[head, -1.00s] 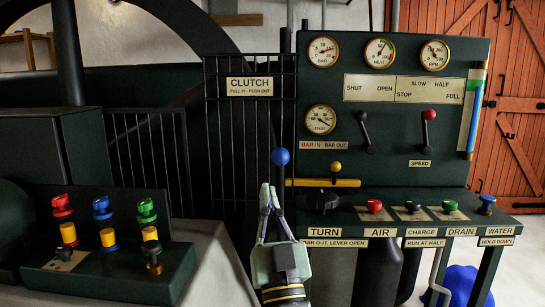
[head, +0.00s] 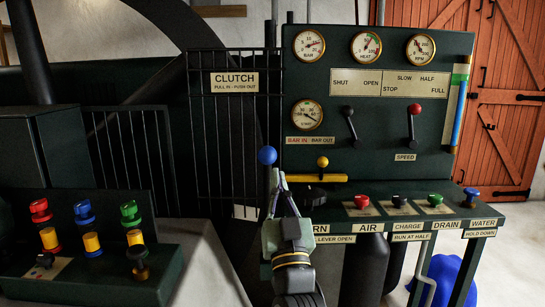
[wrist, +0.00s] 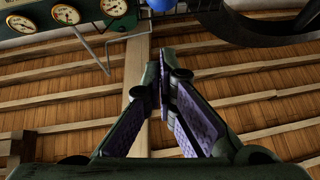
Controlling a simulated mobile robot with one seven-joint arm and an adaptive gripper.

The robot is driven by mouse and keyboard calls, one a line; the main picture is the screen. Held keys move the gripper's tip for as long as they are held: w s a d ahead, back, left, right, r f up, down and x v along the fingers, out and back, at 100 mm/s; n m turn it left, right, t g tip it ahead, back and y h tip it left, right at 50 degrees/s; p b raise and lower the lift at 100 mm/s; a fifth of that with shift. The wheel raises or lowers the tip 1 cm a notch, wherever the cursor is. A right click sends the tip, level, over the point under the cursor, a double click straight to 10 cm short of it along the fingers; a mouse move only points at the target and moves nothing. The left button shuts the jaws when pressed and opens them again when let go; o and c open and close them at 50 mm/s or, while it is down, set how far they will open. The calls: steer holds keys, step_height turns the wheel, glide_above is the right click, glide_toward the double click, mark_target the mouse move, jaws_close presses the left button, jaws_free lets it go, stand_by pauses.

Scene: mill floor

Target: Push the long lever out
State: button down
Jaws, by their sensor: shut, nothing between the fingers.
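The long lever shows in the head view as a blue ball knob (head: 267,155) to the lower right of the CLUTCH sign (head: 234,82), which reads "PULL IN - PUSH OUT". Its shaft is mostly hidden behind my gripper. My gripper (head: 277,178) points upward with its fingers shut and empty, its tips just below and slightly right of the knob. In the wrist view the blue knob (wrist: 160,4) is cut off at the top edge, beyond my closed fingertips (wrist: 164,62). I cannot tell whether the fingers touch the lever.
Right of the lever is a green console (head: 420,165) with gauges, smaller levers and coloured knobs. A yellow bar (head: 319,178) juts toward my gripper. A black railing (head: 222,150) stands behind. A panel of coloured knobs (head: 85,262) is at the lower left.

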steer(key=w, duration=0.2)
steer(key=w+r+p, duration=0.1)
steer(key=w, duration=0.1)
steer(key=w+a+r, duration=0.1)
steer(key=w, duration=0.1)
steer(key=shift+w+r+p, duration=0.15)
steer(key=shift+w+p, duration=0.2)
steer(key=shift+w, duration=0.05)
steer(key=shift+w+a, duration=0.1)
steer(key=shift+w, duration=0.4)
